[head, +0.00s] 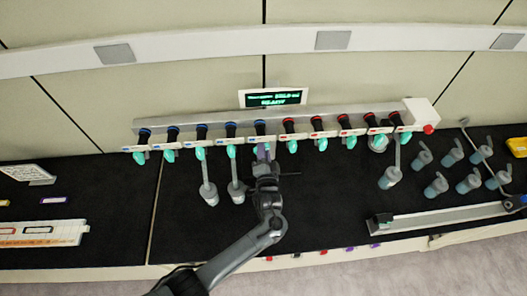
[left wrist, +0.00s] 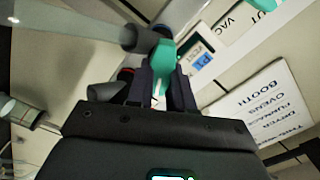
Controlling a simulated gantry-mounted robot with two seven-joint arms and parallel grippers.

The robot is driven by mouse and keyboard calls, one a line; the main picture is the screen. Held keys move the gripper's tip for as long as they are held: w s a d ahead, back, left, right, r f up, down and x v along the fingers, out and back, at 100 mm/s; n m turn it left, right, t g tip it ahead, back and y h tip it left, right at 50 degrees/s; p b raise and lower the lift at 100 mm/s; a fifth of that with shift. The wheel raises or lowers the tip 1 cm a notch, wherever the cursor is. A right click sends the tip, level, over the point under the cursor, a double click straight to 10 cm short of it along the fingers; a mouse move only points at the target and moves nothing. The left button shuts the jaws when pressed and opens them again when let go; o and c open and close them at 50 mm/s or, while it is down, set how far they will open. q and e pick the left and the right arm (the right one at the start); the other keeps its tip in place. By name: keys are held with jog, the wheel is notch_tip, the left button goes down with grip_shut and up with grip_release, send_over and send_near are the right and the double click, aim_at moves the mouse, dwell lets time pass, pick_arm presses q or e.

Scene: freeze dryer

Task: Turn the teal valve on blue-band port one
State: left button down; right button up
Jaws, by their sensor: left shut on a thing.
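A row of ports with black necks runs along the grey manifold (head: 290,118), blue-banded on the left and red-banded on the right, with teal valves below. My left gripper (head: 264,158) is at the blue-band port (head: 260,128) closest to the red ones. In the left wrist view, my left gripper (left wrist: 167,88) is shut on a teal valve (left wrist: 163,60), with a finger on each side of it. In the head view this valve is mostly hidden by the gripper. My right gripper is not in view.
Grey flasks (head: 209,193) and (head: 237,188) hang from blue-band ports left of my arm. A small screen (head: 274,98) stands behind the manifold.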

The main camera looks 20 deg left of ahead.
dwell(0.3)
pick_arm(q)
jog(key=c, duration=1)
grip_release()
jog(key=shift+s+d+f, duration=0.1)
jog(key=shift+s+d, duration=0.15)
jog(key=shift+s, duration=0.2)
jog(key=b+v, duration=0.2)
jog(key=v, duration=0.7)
jog(key=shift+s, duration=0.35)
jog(key=shift+d, duration=0.15)
